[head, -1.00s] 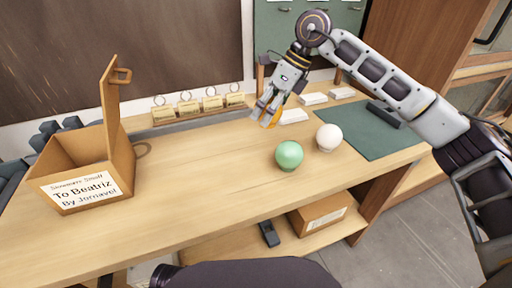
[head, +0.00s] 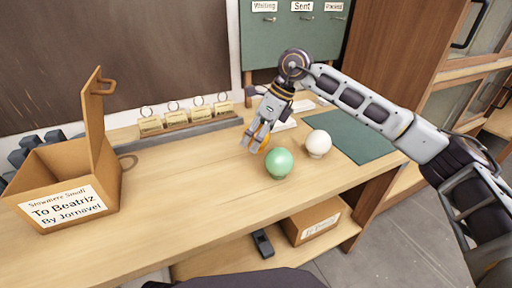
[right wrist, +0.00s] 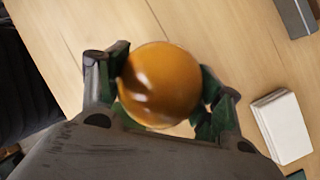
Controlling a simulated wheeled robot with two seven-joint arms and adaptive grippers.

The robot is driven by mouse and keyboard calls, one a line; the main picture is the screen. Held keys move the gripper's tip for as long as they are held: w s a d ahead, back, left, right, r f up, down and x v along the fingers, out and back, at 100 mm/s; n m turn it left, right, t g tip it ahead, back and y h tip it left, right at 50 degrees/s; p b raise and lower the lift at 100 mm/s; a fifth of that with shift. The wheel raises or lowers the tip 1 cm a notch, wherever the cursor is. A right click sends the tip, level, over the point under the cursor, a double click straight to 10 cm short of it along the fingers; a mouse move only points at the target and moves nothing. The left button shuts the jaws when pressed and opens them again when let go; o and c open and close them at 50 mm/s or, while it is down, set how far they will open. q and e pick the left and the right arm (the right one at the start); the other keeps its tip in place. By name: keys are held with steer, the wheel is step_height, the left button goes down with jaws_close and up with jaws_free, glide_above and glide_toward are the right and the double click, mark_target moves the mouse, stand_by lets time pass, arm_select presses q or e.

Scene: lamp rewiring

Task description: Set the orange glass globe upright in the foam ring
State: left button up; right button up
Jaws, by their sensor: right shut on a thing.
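My right gripper (head: 257,142) is shut on the orange glass globe (right wrist: 160,84). In the right wrist view the globe sits between the two dark finger pads. In the head view only a little of the orange globe (head: 266,144) shows among the fingers, just behind and left of the green globe. I cannot tell from the head view whether it touches the table. A thin brown ring (head: 130,163) lies on the table, partly behind the cardboard box; I cannot tell if it is the foam ring. No other ring shows clearly. My left gripper is not in view.
A green globe (head: 279,163) and a white globe (head: 318,143) stand close to the gripper's right. An open cardboard box (head: 60,190) stands at left. Tagged cards (head: 175,118) line the back, and a green mat (head: 357,136) lies at right. The middle of the table (head: 195,175) is clear.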

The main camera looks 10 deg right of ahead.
step_height(320, 180, down, 3)
steer(key=shift+f+b, duration=0.2)
steer(key=shift+b, duration=0.1)
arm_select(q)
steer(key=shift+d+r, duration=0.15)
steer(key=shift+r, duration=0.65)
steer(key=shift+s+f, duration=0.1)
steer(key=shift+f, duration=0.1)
arm_select(e)
steer(key=shift+f, duration=0.1)
steer(key=o, duration=0.7)
steer(key=shift+c, duration=0.2)
steer(key=o, duration=0.4)
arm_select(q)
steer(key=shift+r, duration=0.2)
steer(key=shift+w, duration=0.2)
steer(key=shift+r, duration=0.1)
